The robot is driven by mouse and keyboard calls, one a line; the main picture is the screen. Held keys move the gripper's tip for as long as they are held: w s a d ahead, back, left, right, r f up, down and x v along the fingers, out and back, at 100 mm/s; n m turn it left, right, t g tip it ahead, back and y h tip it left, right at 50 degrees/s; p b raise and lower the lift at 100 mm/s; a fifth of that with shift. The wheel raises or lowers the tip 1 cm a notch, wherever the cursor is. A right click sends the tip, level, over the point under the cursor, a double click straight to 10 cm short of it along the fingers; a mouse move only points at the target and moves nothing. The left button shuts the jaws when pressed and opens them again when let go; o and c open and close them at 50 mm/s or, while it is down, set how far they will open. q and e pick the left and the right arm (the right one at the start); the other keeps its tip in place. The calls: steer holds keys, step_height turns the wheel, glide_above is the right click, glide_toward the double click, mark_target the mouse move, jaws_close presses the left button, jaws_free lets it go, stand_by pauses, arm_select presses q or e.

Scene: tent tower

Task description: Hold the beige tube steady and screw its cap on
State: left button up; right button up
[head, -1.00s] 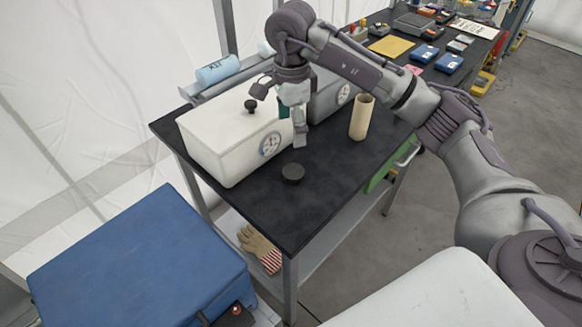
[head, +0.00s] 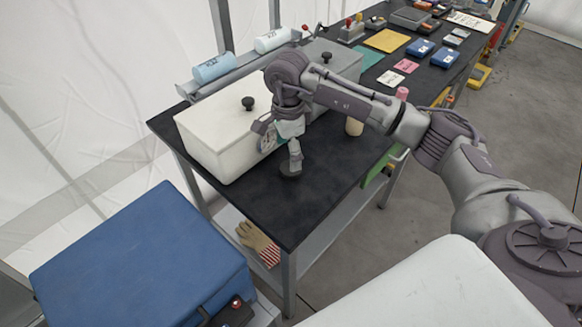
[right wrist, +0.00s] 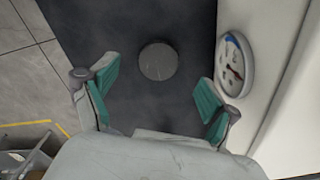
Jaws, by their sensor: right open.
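The cap (right wrist: 158,61) is a dark, round disc lying flat on the black table; in the head view it is mostly covered by my right gripper (head: 291,165). In the right wrist view my right gripper (right wrist: 160,92) is open, its green-padded fingers spread on either side of the cap, with nothing between them. The beige tube (head: 354,127) stands upright on the table to the right; my right arm hides its upper part in the head view. My left gripper does not show.
A white box (head: 215,140) with a black knob and a dial (right wrist: 234,65) stands close beside my right gripper. A grey box (head: 340,62) is behind it. The black table (head: 270,205) is clear in front. A blue case (head: 140,260) is at lower left.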

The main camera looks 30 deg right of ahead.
steer(key=shift+f, duration=0.1)
steer(key=f, duration=0.1)
steer(key=f+p, duration=0.1)
steer(key=f, duration=0.1)
steer(key=f+p, duration=0.1)
steer(key=shift+d+f, duration=0.2)
steer(key=shift+d, duration=0.05)
steer(key=shift+f, duration=0.3)
steer(key=c, duration=0.9)
